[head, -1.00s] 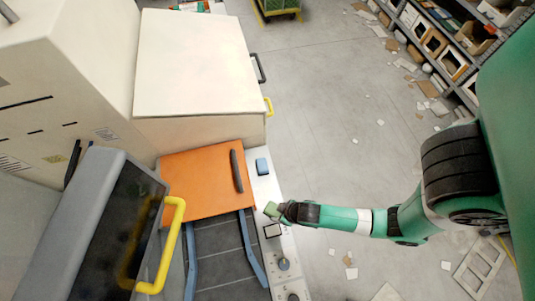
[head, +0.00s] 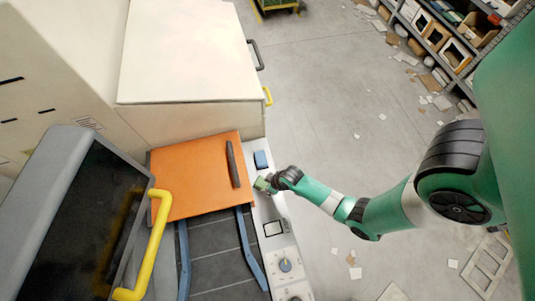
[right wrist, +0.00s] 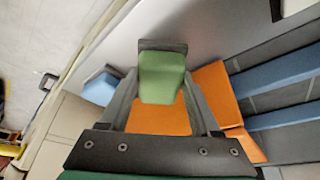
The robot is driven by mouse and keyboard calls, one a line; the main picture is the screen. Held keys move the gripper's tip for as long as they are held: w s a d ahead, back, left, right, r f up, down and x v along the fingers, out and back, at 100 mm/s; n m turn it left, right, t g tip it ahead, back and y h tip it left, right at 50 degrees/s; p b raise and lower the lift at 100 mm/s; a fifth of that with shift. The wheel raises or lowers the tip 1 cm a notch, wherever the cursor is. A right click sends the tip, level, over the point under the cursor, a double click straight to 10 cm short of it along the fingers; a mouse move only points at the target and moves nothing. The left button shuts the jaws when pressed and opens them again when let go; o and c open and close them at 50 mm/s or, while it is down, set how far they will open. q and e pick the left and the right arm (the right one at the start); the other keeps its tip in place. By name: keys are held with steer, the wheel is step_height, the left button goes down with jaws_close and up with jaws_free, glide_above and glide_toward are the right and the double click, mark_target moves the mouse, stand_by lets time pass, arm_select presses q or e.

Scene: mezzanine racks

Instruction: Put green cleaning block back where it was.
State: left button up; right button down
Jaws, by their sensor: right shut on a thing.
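The green cleaning block (head: 261,183) is held at the tip of my right gripper (head: 268,184), over the pale control ledge (head: 265,213) of the machine. In the right wrist view the green block (right wrist: 163,78) sits between the two fingers of my right gripper (right wrist: 162,88), which are shut on it. A blue block (head: 261,159) lies on the ledge just beyond the green one; it also shows in the right wrist view (right wrist: 101,89). I cannot tell whether the green block touches the ledge. My left gripper is not in view.
An orange panel (head: 195,178) with a dark handle lies left of the ledge. Knobs (head: 285,265) and a dark-framed square (head: 272,228) are on the nearer ledge. Open floor lies right, with scattered scraps.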

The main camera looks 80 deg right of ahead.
step_height(320, 180, down, 3)
steer(key=shift+s+r, duration=0.1)
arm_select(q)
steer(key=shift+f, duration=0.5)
arm_select(e)
steer(key=shift+f+b, duration=0.2)
steer(key=shift+b, duration=0.2)
steer(key=shift+c, duration=0.5)
jaws_free()
steer(key=shift+r, duration=0.1)
arm_select(q)
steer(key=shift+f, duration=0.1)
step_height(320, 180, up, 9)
steer(key=p, duration=0.9)
arm_select(e)
steer(key=v, duration=1.2)
steer(key=shift+r, duration=0.2)
